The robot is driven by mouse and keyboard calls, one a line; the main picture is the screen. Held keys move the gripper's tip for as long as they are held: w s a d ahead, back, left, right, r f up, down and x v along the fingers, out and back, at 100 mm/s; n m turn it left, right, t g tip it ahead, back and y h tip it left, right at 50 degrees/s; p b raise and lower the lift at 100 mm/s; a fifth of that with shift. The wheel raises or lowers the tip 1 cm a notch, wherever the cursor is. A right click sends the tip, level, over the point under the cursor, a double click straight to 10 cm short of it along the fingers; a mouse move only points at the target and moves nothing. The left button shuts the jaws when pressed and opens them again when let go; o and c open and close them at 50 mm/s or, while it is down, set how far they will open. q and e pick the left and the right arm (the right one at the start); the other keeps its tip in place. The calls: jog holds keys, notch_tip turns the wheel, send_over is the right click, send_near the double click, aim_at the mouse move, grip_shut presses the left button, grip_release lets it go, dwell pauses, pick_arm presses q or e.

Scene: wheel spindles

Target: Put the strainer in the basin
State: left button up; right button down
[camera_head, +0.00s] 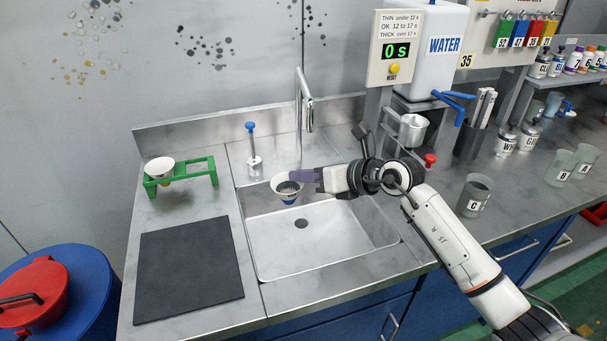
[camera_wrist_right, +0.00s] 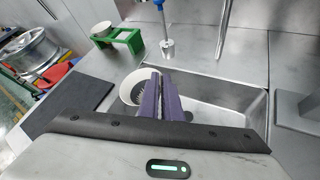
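The strainer (camera_head: 286,189) is a white cone-shaped cup with a dark mesh inside and a blue band low on its side. It is upright, over the back left part of the steel basin (camera_head: 335,235). My right gripper (camera_head: 301,177) reaches in from the right, its purple fingers close together at the strainer's rim. In the right wrist view the strainer (camera_wrist_right: 131,88) shows left of the fingers (camera_wrist_right: 160,98), which hide part of its rim; it appears gripped there. The basin (camera_wrist_right: 222,98) shows beyond them. My left gripper is out of view.
A green stand (camera_head: 197,170) holds another white cone (camera_head: 158,167) left of the basin. A dark mat (camera_head: 188,268) lies in front of it. A blue-topped tool (camera_head: 252,146) and a tall faucet (camera_head: 301,100) stand behind the basin. The basin floor is clear.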

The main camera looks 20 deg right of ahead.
notch_tip(320, 180, down, 12)
jog(key=b, duration=0.8)
jog(key=shift+f+b, duration=0.45)
jog(key=shift+f, duration=0.65)
jog(key=shift+f+b, duration=0.3)
jog(key=shift+f, duration=0.05)
dwell(0.3)
